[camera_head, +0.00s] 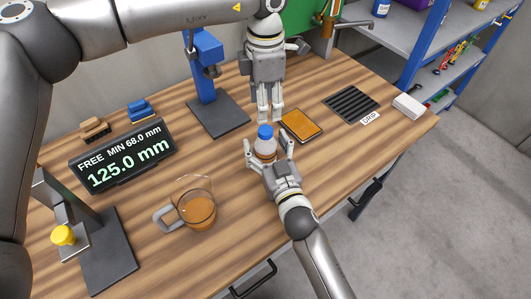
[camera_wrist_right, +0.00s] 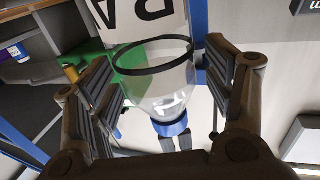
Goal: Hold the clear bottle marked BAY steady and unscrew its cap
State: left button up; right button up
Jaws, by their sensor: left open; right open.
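The clear bottle (camera_head: 265,149) stands upright on the wooden bench, with a blue cap (camera_head: 265,132) and brown liquid inside. In the right wrist view the bottle (camera_wrist_right: 165,90) appears upside down, with part of its black lettering and its cap (camera_wrist_right: 171,128) visible. My right gripper (camera_head: 269,145) is open, its fingers on either side of the bottle; the wrist view shows gaps beside the bottle. My left gripper (camera_head: 271,117) is open and empty, fingers pointing down, just behind the cap and apart from it. The bottle's lower part is partly hidden by my right gripper.
A glass jug (camera_head: 197,208) with amber liquid stands at the left front. A display (camera_head: 122,157) reads 125.0 mm. A blue stand (camera_head: 205,75), an orange-topped tray (camera_head: 301,125) and a black drip grate (camera_head: 351,103) lie behind. Bench space right of the bottle is clear.

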aim_at(266, 130)
grip_shut()
pick_arm(q)
jog(key=m, duration=0.5)
jog(key=shift+d, duration=0.1)
jog(key=m, duration=0.3)
jog(key=shift+m, duration=0.4)
jog(key=m, duration=0.3)
jog(key=shift+m, duration=0.3)
jog(key=m, duration=0.5)
jog(key=shift+m, duration=0.3)
jog(key=shift+f, duration=4.05)
